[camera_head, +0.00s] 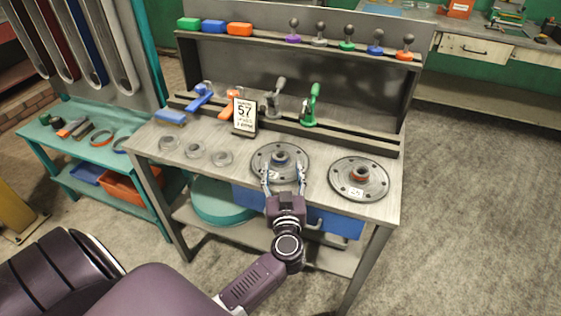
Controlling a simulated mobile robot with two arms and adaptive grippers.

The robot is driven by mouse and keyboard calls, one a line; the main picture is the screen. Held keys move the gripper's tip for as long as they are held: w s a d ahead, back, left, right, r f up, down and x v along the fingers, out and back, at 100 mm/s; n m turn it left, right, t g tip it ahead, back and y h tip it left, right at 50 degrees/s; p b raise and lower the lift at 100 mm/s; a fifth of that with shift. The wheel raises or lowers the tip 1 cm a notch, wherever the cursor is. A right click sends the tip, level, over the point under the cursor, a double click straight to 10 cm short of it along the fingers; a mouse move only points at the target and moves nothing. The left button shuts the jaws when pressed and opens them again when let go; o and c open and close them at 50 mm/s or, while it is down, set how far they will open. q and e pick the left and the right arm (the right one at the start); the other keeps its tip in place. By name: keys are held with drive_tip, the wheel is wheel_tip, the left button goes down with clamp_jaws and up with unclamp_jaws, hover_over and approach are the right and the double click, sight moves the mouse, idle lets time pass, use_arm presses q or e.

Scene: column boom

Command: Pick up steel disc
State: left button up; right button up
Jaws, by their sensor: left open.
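Two round steel discs with bolt holes lie flat on the workbench (318,205). The left steel disc (262,153) has a raised grey hub with a bluish ring at its middle. The right steel disc (345,181) has a reddish ring on its hub and a small white label. My left gripper (284,170) is open, its fingers over the near part of the left disc, close to the hub. I cannot tell whether the fingers touch the disc. Nothing is between them that I can see. My right gripper is not in view.
Clamps, including a green one (311,105), and a shelf with knobbed levers (347,38) stand at the back. A teal side table (62,150) is at left.

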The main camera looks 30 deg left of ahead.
sight(281, 159)
use_arm(q)
drive_tip(key=x, duration=0.3)
drive_tip(key=r+x, duration=0.1)
drive_tip(key=shift+w+a+f, duration=0.1)
drive_tip(key=shift+w+a, duration=0.15)
drive_tip(key=shift+a, duration=0.15)
drive_tip(key=shift+w+a+f, duration=0.1)
drive_tip(key=shift+w+a, duration=0.25)
drive_tip(key=shift+w, duration=0.15)
clamp_jaws()
drive_tip(key=shift+r, duration=0.25)
